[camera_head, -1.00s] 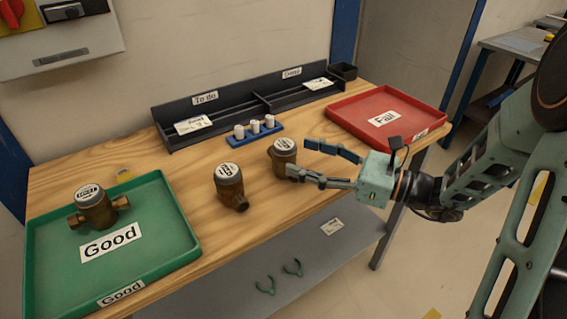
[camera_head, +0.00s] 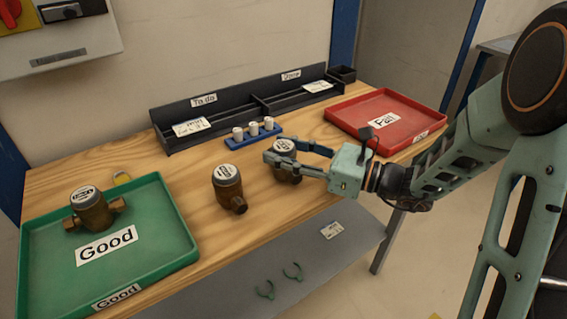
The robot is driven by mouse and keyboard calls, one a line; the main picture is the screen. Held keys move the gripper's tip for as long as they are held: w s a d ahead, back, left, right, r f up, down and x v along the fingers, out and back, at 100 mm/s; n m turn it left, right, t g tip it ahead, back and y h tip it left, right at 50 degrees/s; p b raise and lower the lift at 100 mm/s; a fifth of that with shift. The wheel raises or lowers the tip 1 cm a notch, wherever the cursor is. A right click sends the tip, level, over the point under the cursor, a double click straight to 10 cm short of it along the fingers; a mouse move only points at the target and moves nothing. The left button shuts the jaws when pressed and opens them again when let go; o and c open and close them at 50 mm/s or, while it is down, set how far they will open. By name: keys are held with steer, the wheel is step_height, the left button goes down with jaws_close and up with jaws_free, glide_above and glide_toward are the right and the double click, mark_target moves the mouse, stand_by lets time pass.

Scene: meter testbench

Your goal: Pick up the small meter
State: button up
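A small brass meter with a white round face (camera_head: 284,146) stands upright on the wooden table, right of centre. My gripper (camera_head: 279,151) reaches it from the right, with one finger in front of the meter and the other behind it. The fingers hide part of its body. I cannot tell whether they touch it. A second brass meter (camera_head: 228,186) stands to its left, its pipe end toward the front right. A third meter (camera_head: 92,209) with side pipe ends sits in the green Good tray (camera_head: 180,243).
A blue rack (camera_head: 252,138) with white cylinders stands just behind the gripped area. A black shelf (camera_head: 190,137) runs along the table's back. The red Fail tray (camera_head: 412,127) is at the right. Bare table lies in front of the meters.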

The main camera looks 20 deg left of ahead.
steer(key=c, duration=0.7)
jaws_close()
steer(key=shift+r, duration=0.15)
